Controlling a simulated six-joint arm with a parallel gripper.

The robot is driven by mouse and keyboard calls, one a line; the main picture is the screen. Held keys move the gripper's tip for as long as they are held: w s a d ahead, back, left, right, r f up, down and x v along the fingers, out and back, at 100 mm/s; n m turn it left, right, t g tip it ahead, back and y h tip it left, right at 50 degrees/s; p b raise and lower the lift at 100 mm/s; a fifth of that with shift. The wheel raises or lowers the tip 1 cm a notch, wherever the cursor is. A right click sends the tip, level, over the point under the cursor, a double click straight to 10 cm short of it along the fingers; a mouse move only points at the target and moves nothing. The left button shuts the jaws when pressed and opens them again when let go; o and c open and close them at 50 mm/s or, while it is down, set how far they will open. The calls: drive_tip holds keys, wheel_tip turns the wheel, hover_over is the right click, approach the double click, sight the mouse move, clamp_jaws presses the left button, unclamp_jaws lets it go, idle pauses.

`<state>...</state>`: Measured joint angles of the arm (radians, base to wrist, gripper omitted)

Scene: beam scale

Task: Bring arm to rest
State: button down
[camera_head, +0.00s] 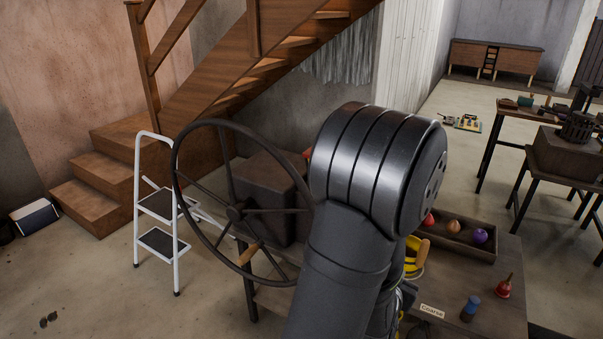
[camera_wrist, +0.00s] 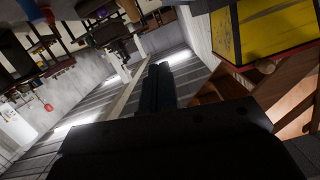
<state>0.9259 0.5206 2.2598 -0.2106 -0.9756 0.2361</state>
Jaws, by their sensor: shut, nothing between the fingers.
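My arm (camera_head: 350,240), dark and ribbed at the joint, rises through the middle of the head view and covers part of the workbench. In the wrist view my gripper (camera_wrist: 158,78) shows as a dark block with its fingers together, shut and empty. It touches nothing that I can see. The head view does not clearly show the gripper; it is hidden behind or below the arm. The wrist view is strongly tilted, with furniture along its top edge.
The workbench (camera_head: 505,262) carries a wooden tray (camera_head: 487,254) with several coloured knobbed pieces, a red piece (camera_head: 504,288), a blue-topped piece (camera_head: 470,308) and a "Coarse" label (camera_head: 432,311). A spoked wheel (camera_head: 237,213) stands left of my arm, near a white stepladder (camera_head: 138,190).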

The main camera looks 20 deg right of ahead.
drive_tip(key=shift+w, duration=0.1)
drive_tip(key=x, duration=1.8)
drive_tip(key=shift+w+a, duration=0.3)
drive_tip(key=shift+w, duration=0.05)
drive_tip(key=s+d+v, duration=0.1)
drive_tip(key=v, duration=1.7)
drive_tip(key=w+a+f+x, duration=0.1)
drive_tip(key=f+x, duration=0.1)
drive_tip(key=x, duration=0.8)
drive_tip(key=a+f+x, duration=0.2)
drive_tip(key=x, duration=0.9)
wheel_tip(320, 180, up, 7)
drive_tip(key=w+a+n+g+h, duration=0.1)
drive_tip(key=w+a+n, duration=0.1)
drive_tip(key=n, duration=0.3)
drive_tip(key=shift+w+a+f+g+h, duration=0.2)
drive_tip(key=shift+w+a+g+h, duration=0.1)
drive_tip(key=shift+w, duration=0.1)
